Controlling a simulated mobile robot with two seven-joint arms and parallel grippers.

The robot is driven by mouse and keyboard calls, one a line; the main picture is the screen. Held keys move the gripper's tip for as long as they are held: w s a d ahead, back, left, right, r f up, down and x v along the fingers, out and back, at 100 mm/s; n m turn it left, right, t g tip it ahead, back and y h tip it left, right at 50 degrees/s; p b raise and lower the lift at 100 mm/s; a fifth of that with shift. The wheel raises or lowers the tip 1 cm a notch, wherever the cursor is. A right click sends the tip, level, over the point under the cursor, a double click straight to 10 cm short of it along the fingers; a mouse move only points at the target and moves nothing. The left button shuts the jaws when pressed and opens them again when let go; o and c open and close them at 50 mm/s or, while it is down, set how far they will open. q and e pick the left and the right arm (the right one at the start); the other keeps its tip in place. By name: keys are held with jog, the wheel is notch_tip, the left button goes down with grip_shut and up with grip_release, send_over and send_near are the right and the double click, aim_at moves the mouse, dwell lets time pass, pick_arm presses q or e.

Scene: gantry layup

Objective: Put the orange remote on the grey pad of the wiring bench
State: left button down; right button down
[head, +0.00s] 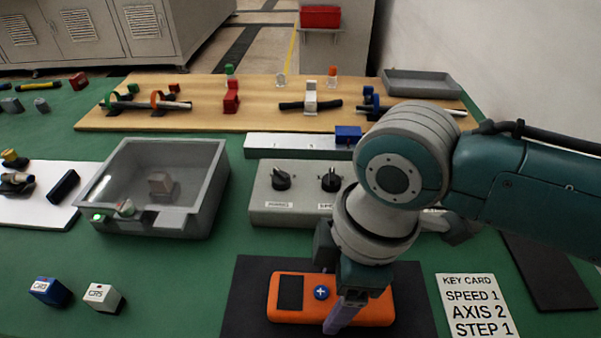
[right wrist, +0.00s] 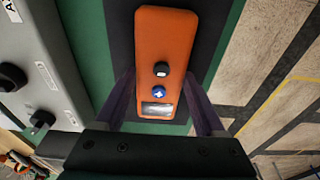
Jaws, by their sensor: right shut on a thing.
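The orange remote (head: 284,312) has a dark screen and a blue plus button. My right gripper (head: 345,299) points down and is shut across the remote; in the right wrist view its purple fingers (right wrist: 160,104) stand on both sides of the remote (right wrist: 165,40), near the screen end. The remote is over a dark grey pad (head: 250,275) at the bench's front middle, which shows behind it in the wrist view (right wrist: 120,30). I cannot tell whether the remote touches the pad. My left gripper is not in view.
A grey switch box (head: 300,205) stands just behind the pad. A key card (head: 476,305) and a second dark pad (head: 550,270) lie to the right. A grey bin (head: 215,195) and blue (head: 49,290) and white (head: 102,297) blocks are to the left.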

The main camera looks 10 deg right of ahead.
grip_release()
notch_tip(320, 180, up, 11)
jog(key=d+p, duration=0.2)
jog(key=p, duration=0.2)
jog(key=s+a+m+t+y, duration=0.2)
jog(key=s+a+m, duration=0.1)
jog(key=s+m, duration=0.25)
jog(key=s+d+r+m+t+h, duration=0.1)
jog(key=s+d+m+h, duration=0.2)
jog(key=s+d+m, duration=0.3)
jog(key=d+m, duration=0.1)
jog(key=d, duration=0.3)
jog(key=shift+s+d+h, duration=0.2)
jog(key=shift+s+h, duration=0.1)
jog(key=shift+s, duration=0.05)
jog(key=shift+r, duration=0.1)
